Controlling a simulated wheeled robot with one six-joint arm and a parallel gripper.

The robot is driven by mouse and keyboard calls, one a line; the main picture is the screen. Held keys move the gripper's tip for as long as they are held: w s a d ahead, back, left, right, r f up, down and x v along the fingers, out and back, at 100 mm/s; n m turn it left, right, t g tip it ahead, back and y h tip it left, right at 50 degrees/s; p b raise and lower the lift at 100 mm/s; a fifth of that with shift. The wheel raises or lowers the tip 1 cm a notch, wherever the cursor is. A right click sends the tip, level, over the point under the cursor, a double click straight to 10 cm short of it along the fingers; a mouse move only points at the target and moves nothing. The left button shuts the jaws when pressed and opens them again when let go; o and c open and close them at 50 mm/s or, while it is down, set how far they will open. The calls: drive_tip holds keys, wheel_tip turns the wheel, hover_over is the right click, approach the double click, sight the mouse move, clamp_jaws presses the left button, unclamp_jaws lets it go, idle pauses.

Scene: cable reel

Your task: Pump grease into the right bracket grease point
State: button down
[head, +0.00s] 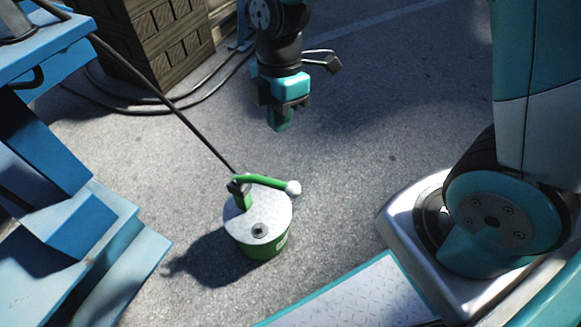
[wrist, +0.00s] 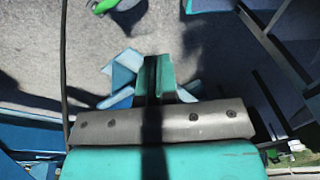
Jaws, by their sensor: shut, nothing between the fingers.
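The grease pump (head: 262,240) is a green bucket with a pale lid, standing upright on the ground in the head view. Its green lever (head: 265,181) ends in a white knob (head: 293,188) pointing right. A black hose (head: 165,100) runs from the pump up to the left. My gripper (head: 279,122) points down, shut and empty, above and behind the pump, apart from the lever. In the wrist view its fingers (wrist: 154,65) are together, and a green piece, probably the lever (wrist: 106,5), is cut off at the top edge. I cannot make out the right bracket grease point.
A blue stepped structure (head: 75,240) fills the left side of the head view. A slatted wooden crate (head: 145,45) stands at the back left, with black cables (head: 150,112) on the ground beside it. The asphalt (head: 350,150) right of the pump is clear.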

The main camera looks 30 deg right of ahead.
sight(291, 183)
wheel_tip(291, 183, down, 6)
drive_tip(key=w+d+n+h+p, duration=0.1)
drive_tip(key=w+d+n, duration=0.1)
drive_tip(key=n, duration=0.3)
drive_tip(key=shift+w+r+g, duration=0.2)
drive_tip(key=shift+g, duration=0.1)
drive_tip(key=s+f+b, duration=0.1)
drive_tip(key=f, duration=0.3)
drive_tip(key=s+f+b, duration=0.1)
drive_tip(key=f+b, duration=0.1)
drive_tip(key=f, duration=0.3)
drive_tip(key=f+b, duration=0.2)
drive_tip(key=f, duration=0.2)
drive_tip(key=shift+s+f, duration=0.35)
drive_tip(key=shift+s, duration=0.05)
drive_tip(key=shift+f, duration=0.1)
